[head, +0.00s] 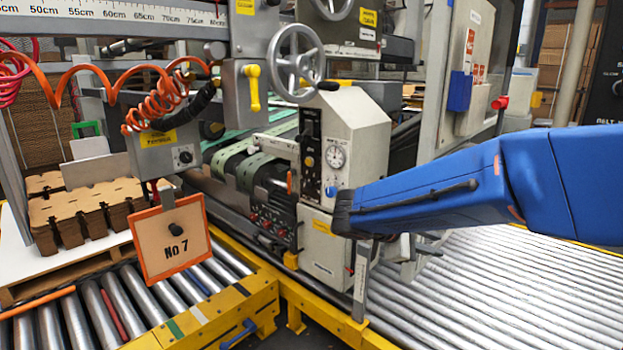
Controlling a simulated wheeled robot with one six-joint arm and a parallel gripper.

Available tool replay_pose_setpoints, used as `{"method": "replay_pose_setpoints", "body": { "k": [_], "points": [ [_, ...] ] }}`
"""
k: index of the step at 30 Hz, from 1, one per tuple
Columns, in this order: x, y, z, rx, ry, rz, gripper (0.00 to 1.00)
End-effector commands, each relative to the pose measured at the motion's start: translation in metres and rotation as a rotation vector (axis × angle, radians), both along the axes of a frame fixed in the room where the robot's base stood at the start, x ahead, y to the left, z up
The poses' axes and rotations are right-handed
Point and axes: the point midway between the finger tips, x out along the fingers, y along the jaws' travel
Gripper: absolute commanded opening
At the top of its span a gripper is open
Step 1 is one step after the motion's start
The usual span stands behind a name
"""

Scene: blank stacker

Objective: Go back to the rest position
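My blue arm reaches in from the right edge in the head view, across the roller conveyor, and ends in a dark cap in front of the grey machine housing (345,135). Below the cap hang narrow grey upright pieces. I cannot tell whether they are my gripper's fingers or parts of the machine behind. No object is clearly seen held there. My gripper's opening is not clear.
A roller conveyor (480,300) with a yellow frame fills the lower right, and another (130,300) lies lower left. A "No 7" board (168,240) hangs near stacked cardboard blanks (85,210). A handwheel (296,62) sticks out above the housing.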

Motion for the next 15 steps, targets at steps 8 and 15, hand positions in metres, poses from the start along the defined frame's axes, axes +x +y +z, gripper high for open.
{"method": "replay_pose_setpoints", "body": {
  "k": [8, 15],
  "points": [
    [-0.087, -0.044, -0.024, 0.329, -0.069, -0.203, 0.22],
    [-0.153, -0.050, -0.046, 0.610, -0.165, -0.369, 0.22]
  ]
}}
